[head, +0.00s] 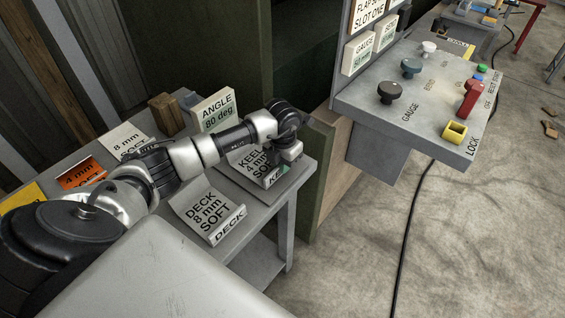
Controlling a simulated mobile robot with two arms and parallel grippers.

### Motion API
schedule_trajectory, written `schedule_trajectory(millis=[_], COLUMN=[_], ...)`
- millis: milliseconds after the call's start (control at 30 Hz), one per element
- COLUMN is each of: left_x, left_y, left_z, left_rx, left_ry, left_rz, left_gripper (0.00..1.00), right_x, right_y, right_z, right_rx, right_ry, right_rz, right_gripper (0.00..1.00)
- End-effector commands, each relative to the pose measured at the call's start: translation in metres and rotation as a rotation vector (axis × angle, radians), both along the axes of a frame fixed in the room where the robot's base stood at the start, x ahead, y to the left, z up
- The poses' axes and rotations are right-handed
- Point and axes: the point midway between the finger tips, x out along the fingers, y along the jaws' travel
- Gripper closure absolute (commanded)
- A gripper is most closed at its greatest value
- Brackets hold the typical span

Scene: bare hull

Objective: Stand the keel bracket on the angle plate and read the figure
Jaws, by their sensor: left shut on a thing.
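The keel bracket (248,166) is a pale angled piece marked "KEEL 4 mm SOFT", with a green-marked front lip, at the right end of the grey bench. My left gripper (286,160) is over its right side, pointing down and shut on it. My arm crosses in front of part of its label. I cannot tell whether the bracket touches the bench. The angle plate (214,110), marked "ANGLE 80 deg", stands at the bench's back, behind my arm. My right gripper is not in view.
A deck bracket (207,210) marked "8 mm SOFT" lies at the bench's (262,222) front. A white "8 mm" piece (124,141), an orange "4 mm" piece (82,174) and a brown block (166,114) are left. A control panel (430,105) with knobs and a red lever juts out right.

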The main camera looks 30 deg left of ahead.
Motion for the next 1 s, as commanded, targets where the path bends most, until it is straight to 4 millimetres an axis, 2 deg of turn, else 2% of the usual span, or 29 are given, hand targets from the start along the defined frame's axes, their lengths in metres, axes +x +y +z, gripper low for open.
schedule_trajectory(millis=[167,200,367,567,733,1000], left_x=[0.0005,0.0005,0.0003,0.0001,-0.0003,0.0000], left_y=[0.0004,0.0004,0.0003,0.0002,0.0000,0.0000], left_z=[0.0011,0.0011,0.0008,0.0004,-0.0004,0.0003], left_rx=[0.001,0.001,0.001,0.000,0.000,0.000], left_ry=[-0.002,-0.002,-0.001,0.000,0.001,0.000], left_rz=[0.000,0.000,0.000,0.000,0.000,0.000], left_gripper=[1.00,0.85,0.61,0.59,0.34,0.33], right_x=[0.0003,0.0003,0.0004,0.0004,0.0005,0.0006], right_y=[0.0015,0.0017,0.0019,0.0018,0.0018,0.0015], right_z=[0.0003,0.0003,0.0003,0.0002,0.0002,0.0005], right_rx=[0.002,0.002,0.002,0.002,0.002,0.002], right_ry=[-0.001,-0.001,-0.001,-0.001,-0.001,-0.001], right_rz=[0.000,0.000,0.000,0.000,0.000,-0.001], right_gripper=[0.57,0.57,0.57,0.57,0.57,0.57])
